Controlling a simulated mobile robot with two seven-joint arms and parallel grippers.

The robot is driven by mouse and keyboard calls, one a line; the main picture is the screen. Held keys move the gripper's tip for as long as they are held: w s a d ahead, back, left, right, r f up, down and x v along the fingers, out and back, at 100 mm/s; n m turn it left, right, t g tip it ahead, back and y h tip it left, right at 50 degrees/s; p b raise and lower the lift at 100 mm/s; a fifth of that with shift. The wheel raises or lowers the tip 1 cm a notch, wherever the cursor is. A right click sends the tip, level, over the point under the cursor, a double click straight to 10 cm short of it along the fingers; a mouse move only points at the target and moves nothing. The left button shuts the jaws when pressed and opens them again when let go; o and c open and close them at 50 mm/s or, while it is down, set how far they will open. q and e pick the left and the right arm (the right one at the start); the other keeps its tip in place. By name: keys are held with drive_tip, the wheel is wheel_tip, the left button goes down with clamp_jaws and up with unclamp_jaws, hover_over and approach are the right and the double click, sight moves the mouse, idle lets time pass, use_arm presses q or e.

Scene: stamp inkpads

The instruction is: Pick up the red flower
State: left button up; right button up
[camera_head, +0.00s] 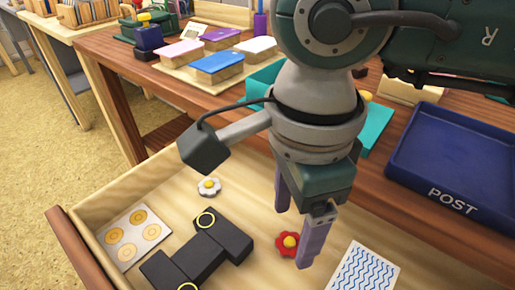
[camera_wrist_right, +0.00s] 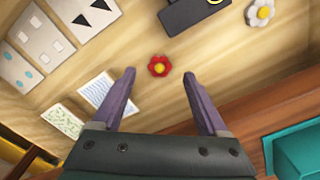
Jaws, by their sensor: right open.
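The red flower (camera_head: 287,243) has a yellow centre and lies on the wooden floor of the open drawer. It also shows in the right wrist view (camera_wrist_right: 159,66), ahead of the fingertips and between their lines. My right gripper (camera_head: 294,238) hangs over the drawer with its purple fingers apart and nothing between them. In the right wrist view its fingertips (camera_wrist_right: 159,74) are on either side of the flower, with clear gaps. In the head view one finger hides part of the flower's right edge. My left gripper is out of view.
A black block-shaped object (camera_head: 205,250) and a white flower (camera_head: 209,187) lie left of the red flower. A card with wavy blue lines (camera_head: 364,272) lies to its right. The drawer's wooden wall (camera_head: 140,195) surrounds them. A blue POST tray (camera_head: 450,150) stands on the table.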

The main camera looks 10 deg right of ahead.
sight(290, 243)
wheel_tip(290, 243, down, 3)
drive_tip(key=shift+r, duration=0.15)
drive_tip(key=shift+c, duration=0.4)
clamp_jaws()
